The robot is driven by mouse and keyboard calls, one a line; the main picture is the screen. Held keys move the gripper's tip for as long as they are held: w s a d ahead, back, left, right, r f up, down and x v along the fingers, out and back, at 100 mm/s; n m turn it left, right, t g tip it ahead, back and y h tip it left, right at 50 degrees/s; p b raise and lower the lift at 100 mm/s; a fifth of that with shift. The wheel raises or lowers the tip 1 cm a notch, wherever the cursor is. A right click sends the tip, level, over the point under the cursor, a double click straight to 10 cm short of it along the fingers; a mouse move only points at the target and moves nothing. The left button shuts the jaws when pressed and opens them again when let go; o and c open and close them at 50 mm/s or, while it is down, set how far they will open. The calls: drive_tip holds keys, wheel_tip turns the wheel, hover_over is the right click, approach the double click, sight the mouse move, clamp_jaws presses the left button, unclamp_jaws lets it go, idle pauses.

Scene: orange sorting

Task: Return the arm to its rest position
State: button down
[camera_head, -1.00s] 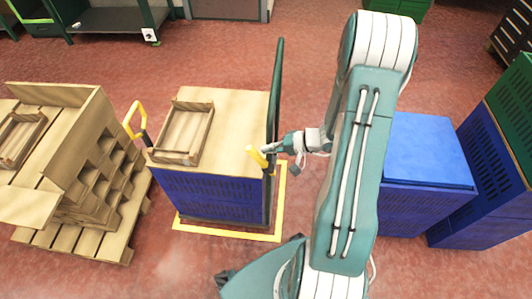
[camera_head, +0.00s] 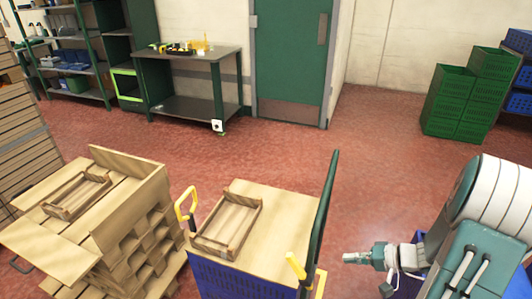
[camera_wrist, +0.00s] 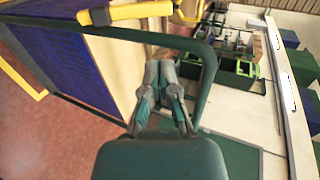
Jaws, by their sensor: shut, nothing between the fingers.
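My arm (camera_head: 480,255) stands folded at the lower right of the head view. My gripper (camera_head: 350,257) points left, just right of the cart's dark green handle bar (camera_head: 326,215), and looks empty. In the wrist view my gripper (camera_wrist: 160,75) shows its fingers drawn together with nothing held. The green handle bar (camera_wrist: 207,75) curves around that part of the picture. Whether the gripper touches the bar cannot be told.
A wooden-topped cart with blue crates (camera_head: 240,283) carries a small wooden crate (camera_head: 228,222). Stacked wooden pallets (camera_head: 130,240) stand at left. A workbench (camera_head: 190,80), a green door (camera_head: 292,60) and green crates (camera_head: 462,100) are behind. The red floor between is open.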

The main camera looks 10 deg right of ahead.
drive_tip(key=s+a+r+n+h, duration=0.3)
drive_tip(key=s+a+r+h, duration=0.2)
drive_tip(key=a+r, duration=0.3)
drive_tip(key=s+a+r+n+g+h, duration=0.1)
drive_tip(key=s+a+r+n+h, duration=0.2)
drive_tip(key=s+a+r+h, duration=0.3)
drive_tip(key=a+r, duration=0.3)
drive_tip(key=r, duration=0.3)
drive_tip(key=shift+a+r+n, duration=0.3)
drive_tip(key=shift+r+n, duration=0.05)
drive_tip(key=shift+n, duration=0.05)
